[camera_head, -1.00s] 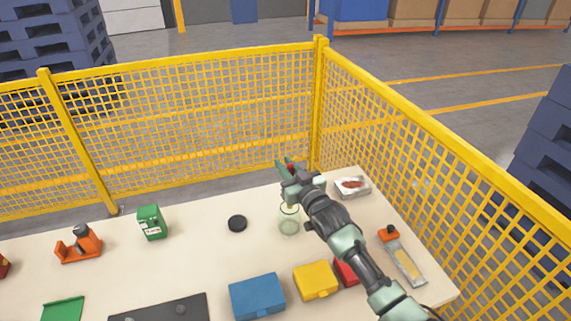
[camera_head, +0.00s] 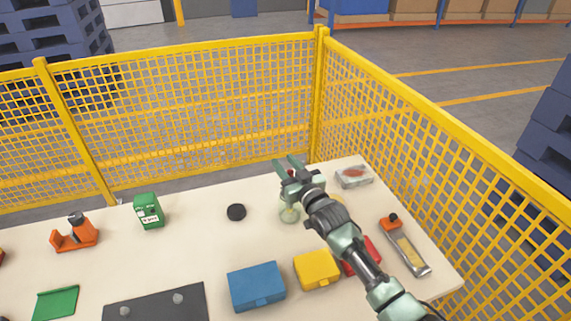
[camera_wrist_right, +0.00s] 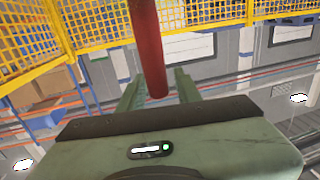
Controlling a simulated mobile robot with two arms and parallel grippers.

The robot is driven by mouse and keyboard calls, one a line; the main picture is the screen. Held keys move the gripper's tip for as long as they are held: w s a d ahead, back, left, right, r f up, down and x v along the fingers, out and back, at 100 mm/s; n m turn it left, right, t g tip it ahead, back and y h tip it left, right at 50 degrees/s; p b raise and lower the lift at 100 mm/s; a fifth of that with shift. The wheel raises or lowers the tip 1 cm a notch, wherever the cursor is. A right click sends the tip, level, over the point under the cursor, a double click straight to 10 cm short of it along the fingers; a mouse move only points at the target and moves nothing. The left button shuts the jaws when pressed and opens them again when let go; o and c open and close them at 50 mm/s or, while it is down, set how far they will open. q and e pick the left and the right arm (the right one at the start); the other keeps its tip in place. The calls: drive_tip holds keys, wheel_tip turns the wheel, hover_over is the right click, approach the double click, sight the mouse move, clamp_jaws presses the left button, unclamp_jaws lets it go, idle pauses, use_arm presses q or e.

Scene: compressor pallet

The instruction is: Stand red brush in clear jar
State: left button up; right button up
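The clear jar (camera_head: 289,214) stands on the table, partly hidden by my right gripper. My right gripper (camera_head: 289,163) is above and just behind the jar, its fingers spread apart. The red brush handle (camera_wrist_right: 150,50) shows between the fingers in the right wrist view, with gaps on both sides. A small red bit of it shows between the fingers in the head view. The brush's lower part is hidden by the gripper, so I cannot tell how far it sits in the jar. My left gripper is not in view.
A black puck (camera_head: 236,212) lies left of the jar, with a green box (camera_head: 148,211) farther left. A clear case (camera_head: 353,176) is at the back right. Blue (camera_head: 256,287), yellow (camera_head: 316,269) and red boxes are in front. Yellow mesh fencing (camera_head: 200,130) borders the table.

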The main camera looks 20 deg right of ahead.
idle(0.3)
drive_tip(key=shift+s+f, duration=0.1)
drive_tip(key=shift+s, duration=0.2)
drive_tip(key=s, duration=0.2)
drive_tip(key=s+d, duration=0.1)
drive_tip(key=s, duration=0.1)
drive_tip(key=s+b, duration=0.1)
drive_tip(key=s, duration=0.2)
drive_tip(key=shift+d, duration=0.25)
idle(0.4)
